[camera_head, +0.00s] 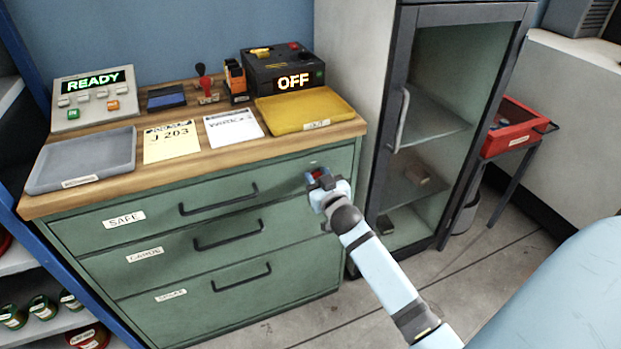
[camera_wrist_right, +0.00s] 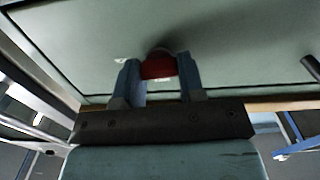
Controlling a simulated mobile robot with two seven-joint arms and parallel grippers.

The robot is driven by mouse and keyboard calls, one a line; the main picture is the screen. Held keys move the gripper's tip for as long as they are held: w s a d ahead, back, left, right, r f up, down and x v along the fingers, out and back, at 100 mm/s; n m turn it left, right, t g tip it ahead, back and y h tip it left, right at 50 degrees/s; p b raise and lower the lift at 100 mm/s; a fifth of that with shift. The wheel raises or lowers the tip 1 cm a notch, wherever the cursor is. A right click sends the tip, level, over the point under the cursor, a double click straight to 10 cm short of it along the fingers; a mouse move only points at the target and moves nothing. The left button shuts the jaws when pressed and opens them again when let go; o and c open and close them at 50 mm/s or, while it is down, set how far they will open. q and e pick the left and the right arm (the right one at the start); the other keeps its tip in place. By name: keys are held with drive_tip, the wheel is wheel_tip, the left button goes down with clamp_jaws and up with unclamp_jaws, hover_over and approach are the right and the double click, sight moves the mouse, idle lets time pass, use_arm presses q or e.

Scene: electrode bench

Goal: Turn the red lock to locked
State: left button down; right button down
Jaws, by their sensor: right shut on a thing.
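The red lock (camera_wrist_right: 158,66) is a round red knob on the green front of the top drawer, at its right end. In the head view a bit of the lock (camera_head: 317,174) shows just past my gripper. My right gripper (camera_head: 322,181) is at the drawer front with its fingers on the lock. In the right wrist view the two fingers of my right gripper (camera_wrist_right: 160,75) stand one on each side of the red knob, shut on it. The lock's turn mark is hidden or too small to read. My left gripper is not in view.
The top drawer, labelled SAFE (camera_head: 124,219), has a dark bar handle (camera_head: 218,200) left of the lock. A yellow tray (camera_head: 305,110) sits on the bench above. A glass-door cabinet (camera_head: 440,120) stands close on the right. Open floor lies in front.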

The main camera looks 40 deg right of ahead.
drive_tip(key=c, duration=0.7)
unclamp_jaws()
drive_tip(key=shift+w, duration=0.1)
